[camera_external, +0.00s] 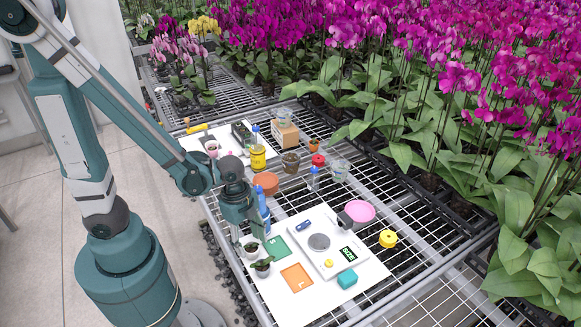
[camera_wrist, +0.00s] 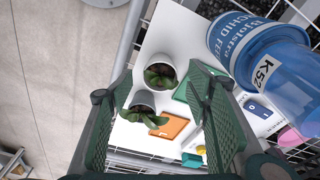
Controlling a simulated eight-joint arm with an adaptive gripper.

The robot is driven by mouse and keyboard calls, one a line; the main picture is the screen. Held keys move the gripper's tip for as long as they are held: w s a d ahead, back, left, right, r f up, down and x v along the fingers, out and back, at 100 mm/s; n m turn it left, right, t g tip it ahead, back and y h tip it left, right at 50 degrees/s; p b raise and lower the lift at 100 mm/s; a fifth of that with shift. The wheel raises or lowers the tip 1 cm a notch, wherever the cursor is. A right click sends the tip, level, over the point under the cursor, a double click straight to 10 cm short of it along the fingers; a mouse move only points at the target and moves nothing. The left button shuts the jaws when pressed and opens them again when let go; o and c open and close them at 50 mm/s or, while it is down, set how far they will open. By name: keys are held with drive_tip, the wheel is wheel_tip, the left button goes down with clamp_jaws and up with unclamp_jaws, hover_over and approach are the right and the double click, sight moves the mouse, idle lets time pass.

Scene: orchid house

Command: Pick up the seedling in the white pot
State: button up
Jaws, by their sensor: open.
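One seedling (camera_external: 251,247) is by the green square and shows in the wrist view (camera_wrist: 160,73). The other seedling (camera_external: 262,267) is nearer the orange square, also in the wrist view (camera_wrist: 145,110). The first pot looks white; the second looks greyer, but I cannot tell its colour surely. My gripper (camera_external: 249,233) is open and empty, pointing down above the seedlings. In the wrist view both seedlings show between its fingers. I see no contact with either pot.
A blue bottle (camera_wrist: 270,68) stands close to my gripper's right finger in the wrist view. A scale (camera_external: 318,243), green square (camera_external: 277,247), orange square (camera_external: 296,277) and teal block (camera_external: 347,279) are on the board. A terracotta pot (camera_external: 266,183) stands farther back.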

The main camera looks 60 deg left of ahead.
sight(252, 251)
drive_tip(key=shift+w+d+f+b, duration=0.15)
drive_tip(key=shift+f+b, duration=0.3)
drive_tip(key=shift+f, duration=1)
drive_tip(key=c, duration=1)
